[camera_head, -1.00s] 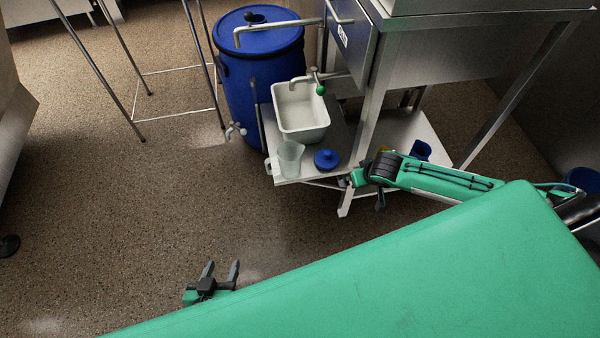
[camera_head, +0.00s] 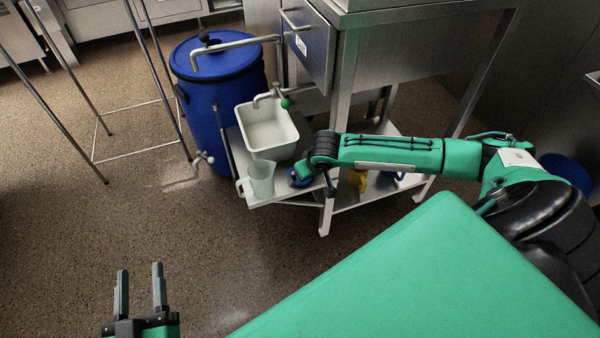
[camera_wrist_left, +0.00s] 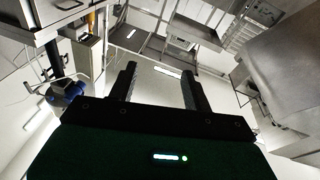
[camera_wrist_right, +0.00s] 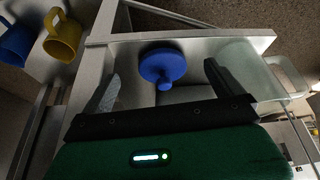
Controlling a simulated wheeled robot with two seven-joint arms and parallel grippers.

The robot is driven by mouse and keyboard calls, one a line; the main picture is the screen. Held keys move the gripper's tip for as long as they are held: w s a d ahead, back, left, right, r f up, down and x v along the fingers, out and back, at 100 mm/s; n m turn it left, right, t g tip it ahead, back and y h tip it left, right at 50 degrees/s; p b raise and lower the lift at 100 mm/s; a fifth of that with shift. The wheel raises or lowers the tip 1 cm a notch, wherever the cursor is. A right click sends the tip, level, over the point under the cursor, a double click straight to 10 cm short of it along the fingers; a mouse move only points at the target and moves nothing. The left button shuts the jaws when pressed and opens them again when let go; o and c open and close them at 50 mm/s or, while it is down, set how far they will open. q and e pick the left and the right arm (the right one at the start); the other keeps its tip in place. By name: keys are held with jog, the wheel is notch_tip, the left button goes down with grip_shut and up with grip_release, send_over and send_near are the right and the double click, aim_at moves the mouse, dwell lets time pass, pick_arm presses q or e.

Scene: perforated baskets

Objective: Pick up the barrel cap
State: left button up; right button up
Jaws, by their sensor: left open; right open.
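The blue barrel cap (camera_wrist_right: 162,66), a round disc with a small knob, lies on the steel shelf (camera_wrist_right: 205,50). In the right wrist view it sits between and just beyond the open fingers of my right gripper (camera_wrist_right: 160,85), untouched as far as I can see. In the head view the cap (camera_head: 299,177) is partly hidden by my right arm, whose gripper is at the shelf's edge. My left gripper (camera_head: 139,290) is open and empty, low at the lower left over the floor. It also shows in the left wrist view (camera_wrist_left: 160,85).
A white basin (camera_head: 268,132) and a clear jug (camera_head: 261,180) stand on the shelf left of the cap. A large blue barrel (camera_head: 215,80) stands behind. Yellow (camera_wrist_right: 62,36) and blue (camera_wrist_right: 14,42) mugs are beside the shelf. A steel table leg (camera_head: 340,110) rises close by.

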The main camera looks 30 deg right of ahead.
jog(key=shift+w+d, duration=0.1)
jog(key=shift+w, duration=1.1)
jog(key=b+x, duration=0.2)
jog(key=x, duration=0.2)
jog(key=shift+w+f, duration=0.2)
jog(key=shift+f, duration=0.1)
jog(key=shift+w+f, duration=0.1)
jog(key=shift+f, duration=0.05)
pick_arm(q)
jog(key=s+a+r+t, duration=0.1)
jog(key=a+r+t, duration=0.2)
jog(key=r+t, duration=0.4)
notch_tip(320, 180, up, 4)
jog(key=shift+a+f+h, duration=0.15)
jog(key=shift+a+h, duration=0.1)
jog(key=shift+h, duration=0.05)
pick_arm(e)
jog(key=c, duration=1.1)
jog(key=shift+o, duration=0.2)
